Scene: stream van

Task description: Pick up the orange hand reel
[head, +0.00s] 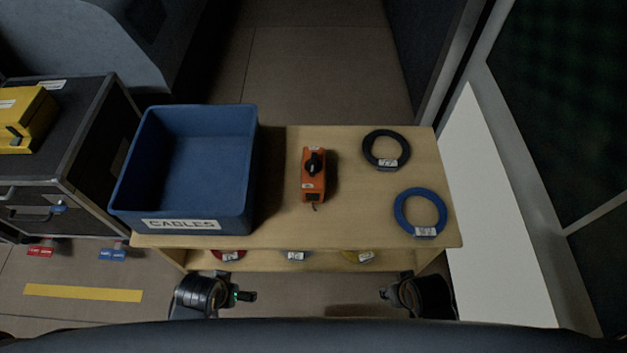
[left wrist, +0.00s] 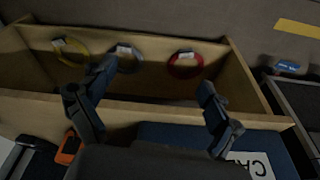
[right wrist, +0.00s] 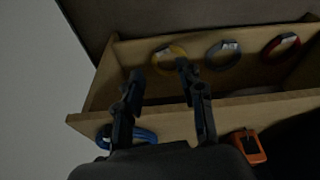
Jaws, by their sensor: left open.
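The orange hand reel (head: 313,188) lies on the wooden shelf top in the head view, with a black knob on it and white labels. It also shows in part at the lower left of the left wrist view (left wrist: 69,147) and at the lower right of the right wrist view (right wrist: 249,147). My left gripper (head: 246,296) is open and empty in front of the shelf, left of the reel. My right gripper (head: 385,295) is in front of the shelf on the right, its fingers apart with nothing between them. Neither gripper touches the reel.
A blue bin (head: 182,212) labelled CABLES stands left of the reel. A black coil (head: 369,157) and a blue coil (head: 402,218) lie to its right. Red, grey-blue and yellow coils lie on the lower shelf. The shelf top around the reel is clear.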

